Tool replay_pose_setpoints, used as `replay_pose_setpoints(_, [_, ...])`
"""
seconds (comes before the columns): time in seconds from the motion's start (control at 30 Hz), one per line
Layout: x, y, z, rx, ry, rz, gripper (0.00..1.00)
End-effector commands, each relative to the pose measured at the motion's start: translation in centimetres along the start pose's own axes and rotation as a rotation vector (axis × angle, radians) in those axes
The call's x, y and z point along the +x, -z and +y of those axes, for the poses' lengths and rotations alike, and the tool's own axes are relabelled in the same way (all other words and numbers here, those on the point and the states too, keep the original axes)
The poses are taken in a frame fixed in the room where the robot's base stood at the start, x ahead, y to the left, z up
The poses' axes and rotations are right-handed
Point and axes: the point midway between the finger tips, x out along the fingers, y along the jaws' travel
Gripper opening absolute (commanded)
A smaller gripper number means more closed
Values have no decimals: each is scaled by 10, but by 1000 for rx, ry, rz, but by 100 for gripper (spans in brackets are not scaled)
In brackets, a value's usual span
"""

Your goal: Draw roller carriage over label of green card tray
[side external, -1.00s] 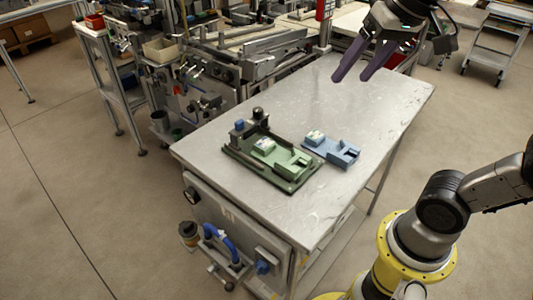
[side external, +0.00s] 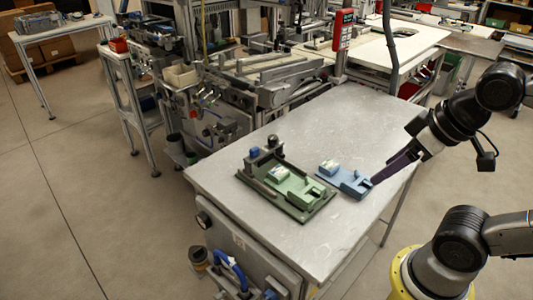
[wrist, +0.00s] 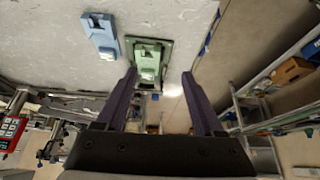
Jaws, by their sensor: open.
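The green card tray (side external: 298,190) sits in a dark green base on the table, with a pale label on its raised block (side external: 278,172). What looks like the roller carriage (side external: 265,155), dark with upright posts and a blue knob, stands at the base's far-left end. A blue tray (side external: 350,182) lies to its right. My gripper (side external: 376,182) is seen nearly edge-on, its purple fingers overlapping the blue tray's right end in the picture; contact cannot be told.
The grey table (side external: 330,120) is clear behind the trays and in front of them. A machine bench (side external: 260,75) stands along the table's far-left side. A red control box (side external: 343,28) stands on a post behind the table.

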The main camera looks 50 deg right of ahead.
Motion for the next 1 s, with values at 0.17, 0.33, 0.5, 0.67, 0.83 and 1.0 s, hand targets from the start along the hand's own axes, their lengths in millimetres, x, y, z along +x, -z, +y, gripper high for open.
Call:
replay_pose_setpoints(0.17, [0, 0, 0, 1, 0, 0, 70])
replay_pose_setpoints(0.33, [0, 0, 0, 1, 0, -1, 70])
replay_pose_setpoints(0.5, [-10, 2, 0, 5, 0, -19, 70])
replay_pose_setpoints(0.67, [-39, 43, 0, 9, 0, -16, 70])
replay_pose_setpoints(0.83, [-59, 108, 0, 12, 0, -64, 70])
replay_pose_setpoints(1.0, [-56, 174, 0, 15, 0, -130, 70])
